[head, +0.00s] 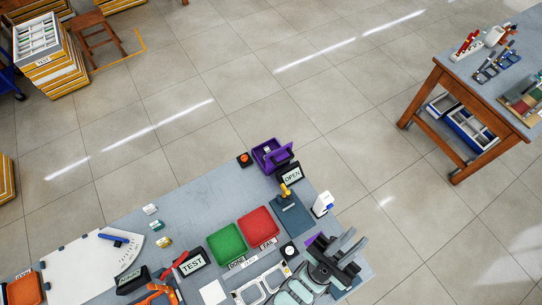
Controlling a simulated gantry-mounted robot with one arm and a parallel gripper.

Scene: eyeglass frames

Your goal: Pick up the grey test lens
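My gripper (356,238), dark grey with two lighter fingers, is above the right end of the blue-grey workbench (190,212). Its fingers point to the upper right and look apart, with nothing visible between them. My gripper and wrist hide part of the bench.
A second table (480,95) is apart at upper right.

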